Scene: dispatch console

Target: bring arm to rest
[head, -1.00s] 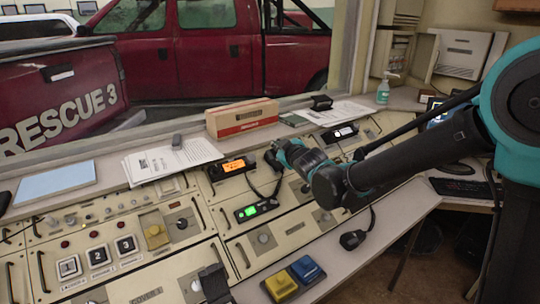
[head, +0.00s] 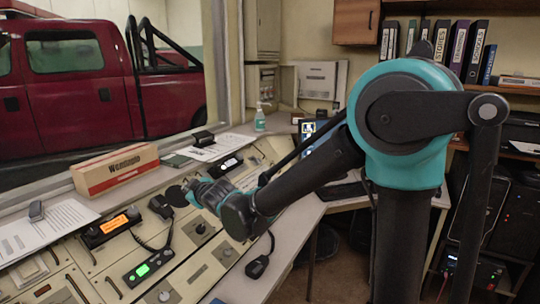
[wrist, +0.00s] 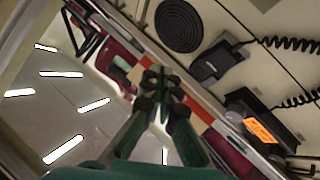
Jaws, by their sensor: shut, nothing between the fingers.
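My arm, teal and black, reaches from the right side of the head view over the console. My gripper (head: 192,186) is at its far end, above the sloping console panel (head: 207,247), near a round black disc. In the wrist view my gripper (wrist: 162,84) shows with its two fingers together and nothing between them. The fingers appear clear of the console. The arm is bent, with its forearm stretched out to the left and hiding part of the console.
A radio with an orange display (head: 112,228) and one with a green display (head: 147,267) lie near my gripper. A round black ribbed disc (wrist: 180,25) and a corded handset (wrist: 218,58) are close by. A cardboard box (head: 115,170) and a sanitizer bottle (head: 260,118) stand on the ledge.

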